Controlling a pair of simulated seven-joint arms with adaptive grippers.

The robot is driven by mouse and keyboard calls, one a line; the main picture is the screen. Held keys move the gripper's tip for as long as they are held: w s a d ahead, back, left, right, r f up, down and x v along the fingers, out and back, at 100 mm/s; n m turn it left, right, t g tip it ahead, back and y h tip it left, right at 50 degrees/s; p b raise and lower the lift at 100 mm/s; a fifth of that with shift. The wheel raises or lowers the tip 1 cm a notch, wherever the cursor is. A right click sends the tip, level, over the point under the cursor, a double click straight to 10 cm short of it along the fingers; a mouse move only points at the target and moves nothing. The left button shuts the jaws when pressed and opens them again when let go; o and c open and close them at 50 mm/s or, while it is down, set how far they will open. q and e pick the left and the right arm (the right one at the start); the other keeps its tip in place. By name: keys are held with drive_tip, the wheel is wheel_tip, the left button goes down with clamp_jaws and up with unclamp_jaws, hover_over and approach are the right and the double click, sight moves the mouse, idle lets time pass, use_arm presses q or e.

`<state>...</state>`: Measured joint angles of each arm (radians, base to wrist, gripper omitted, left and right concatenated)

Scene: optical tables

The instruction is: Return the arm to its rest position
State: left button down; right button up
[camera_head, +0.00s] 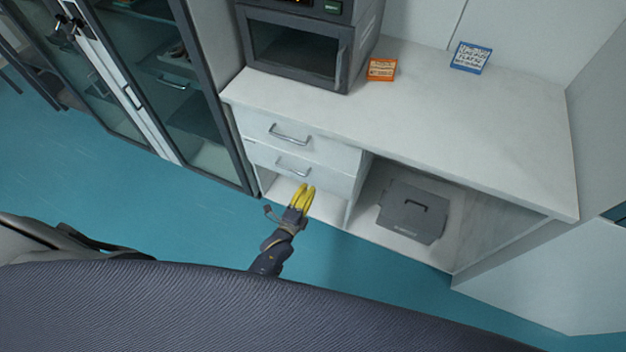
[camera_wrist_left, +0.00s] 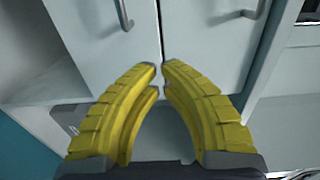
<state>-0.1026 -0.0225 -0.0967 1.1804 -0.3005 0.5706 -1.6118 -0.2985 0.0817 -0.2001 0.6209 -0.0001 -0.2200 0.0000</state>
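My left gripper (camera_head: 303,196) has yellow fingers and is in front of the white drawer cabinet, just below the lower drawer (camera_head: 300,168) in the head view. In the left wrist view the gripper (camera_wrist_left: 160,68) has its curved fingertips almost together, with nothing between them. The drawer fronts (camera_wrist_left: 105,45) lie beyond the fingertips, and both drawers look closed. I cannot tell whether the fingertips touch the cabinet. My right gripper is in neither view.
A microwave-like oven (camera_head: 295,50) stands on the white counter (camera_head: 480,120), beside an orange card (camera_head: 382,69) and a blue-edged card (camera_head: 471,57). A grey box (camera_head: 412,212) sits in the open lower bay. A glass-door cabinet (camera_head: 180,90) stands left. Blue floor (camera_head: 130,195) is clear.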

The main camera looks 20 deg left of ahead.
use_arm(q)
drive_tip(key=s+a, duration=0.1)
drive_tip(key=s, duration=0.5)
drive_tip(key=s+a+f+n+g+y, duration=0.1)
drive_tip(key=s+f+n+g, duration=0.6)
drive_tip(key=f, duration=0.5)
drive_tip(key=s+a+f+n+g+y, duration=0.15)
drive_tip(key=s+f+n, duration=0.35)
drive_tip(key=s+f, duration=0.5)
drive_tip(key=s+a+f+n+g, duration=0.1)
drive_tip(key=s+f, duration=0.3)
drive_tip(key=s, duration=0.4)
drive_tip(key=s+a+f+n+g, duration=0.2)
drive_tip(key=s+a+f+g, duration=0.1)
drive_tip(key=s, duration=0.6)
drive_tip(key=s+a+f+n+g, duration=0.1)
drive_tip(key=s+a+f+g, duration=0.1)
drive_tip(key=s+f+g, duration=0.2)
drive_tip(key=s+f, duration=0.3)
drive_tip(key=s, duration=0.2)
drive_tip(key=shift+s+a+y, duration=0.2)
drive_tip(key=shift+a+y, duration=0.1)
drive_tip(key=shift+y, duration=0.05)
